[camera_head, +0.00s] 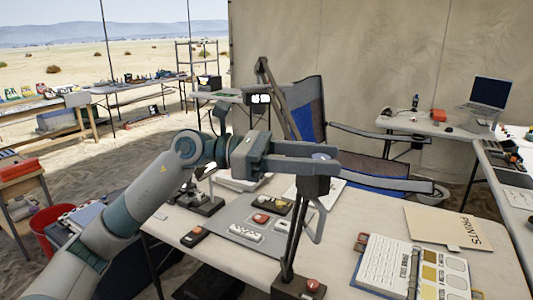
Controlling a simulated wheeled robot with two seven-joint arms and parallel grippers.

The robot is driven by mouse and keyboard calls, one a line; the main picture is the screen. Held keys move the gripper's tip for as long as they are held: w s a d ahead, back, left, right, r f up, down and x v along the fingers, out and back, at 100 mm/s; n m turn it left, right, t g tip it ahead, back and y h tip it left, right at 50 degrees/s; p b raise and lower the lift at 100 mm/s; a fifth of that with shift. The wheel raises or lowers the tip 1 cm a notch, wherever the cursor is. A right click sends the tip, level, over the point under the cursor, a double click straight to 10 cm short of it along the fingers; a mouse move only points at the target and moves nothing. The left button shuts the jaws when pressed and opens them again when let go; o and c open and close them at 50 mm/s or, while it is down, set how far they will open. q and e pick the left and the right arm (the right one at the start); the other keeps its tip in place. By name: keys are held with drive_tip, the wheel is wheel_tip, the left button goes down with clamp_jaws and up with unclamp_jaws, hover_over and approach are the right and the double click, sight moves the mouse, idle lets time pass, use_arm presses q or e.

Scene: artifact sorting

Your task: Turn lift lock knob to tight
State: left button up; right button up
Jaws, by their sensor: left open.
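My left gripper (385,177) reaches in from the left above the table, its two long grey fingers spread apart and pointing right. A dark stand post (297,225) rises from the table's front, with a dark block (313,188) on it just below the fingers. A small rounded bluish part (320,157) shows by the upper finger; I cannot tell whether it is the lift lock knob or whether a finger touches it. The gripper hides part of the stand. A red button (312,286) sits on the stand's base. My right gripper is not in view.
The worktable holds a grey mat (222,222) with small devices, an open colour-chart binder (385,262) and a PRINTS folder (447,227). A blue folding chair (310,110) stands behind. A laptop (490,92) is on the far right table. A red bin (50,220) stands left.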

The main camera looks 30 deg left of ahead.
use_arm(q)
drive_tip(key=shift+s+a, duration=0.1)
drive_tip(key=shift+a, duration=0.4)
drive_tip(key=b+v, duration=0.5)
drive_tip(key=v, duration=1.1)
drive_tip(key=shift+a, duration=0.2)
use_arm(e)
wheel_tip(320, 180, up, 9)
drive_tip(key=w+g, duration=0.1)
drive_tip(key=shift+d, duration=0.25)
use_arm(q)
drive_tip(key=shift+d+f, duration=0.1)
drive_tip(key=shift+d, duration=0.05)
